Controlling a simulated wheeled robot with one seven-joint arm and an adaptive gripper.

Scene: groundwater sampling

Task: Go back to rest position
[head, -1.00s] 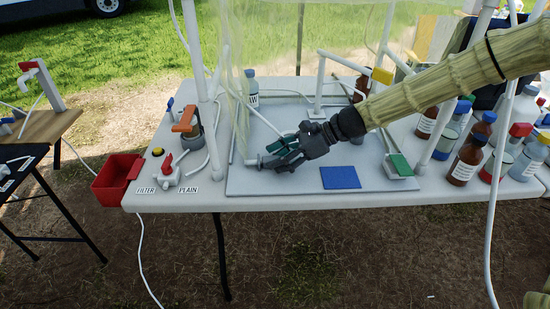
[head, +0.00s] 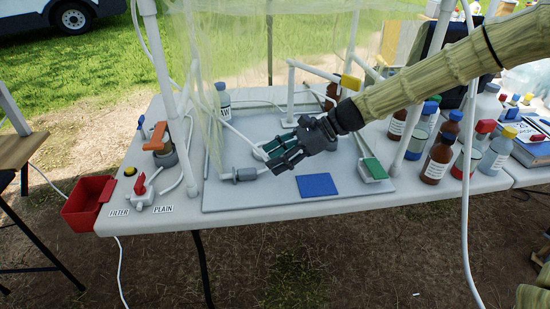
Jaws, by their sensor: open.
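My gripper (head: 277,155) is at the end of my arm, which reaches in from the right. Its dark fingers with green pads are open over the grey board (head: 240,196) on the white table (head: 130,215). A grey tube fitting (head: 244,174) on a white tube lies on the board left of the fingertips, apart from them. Nothing shows between the fingers. A blue pad (head: 317,185) lies on the board below and right of my gripper.
White frame posts (head: 182,120) with a clear sheet (head: 215,60) stand around the board. A RAW-type bottle (head: 223,101) stands behind. Brown bottles (head: 437,160) crowd the right. A valve with a red handle (head: 144,190) and a red bin (head: 86,203) are at left.

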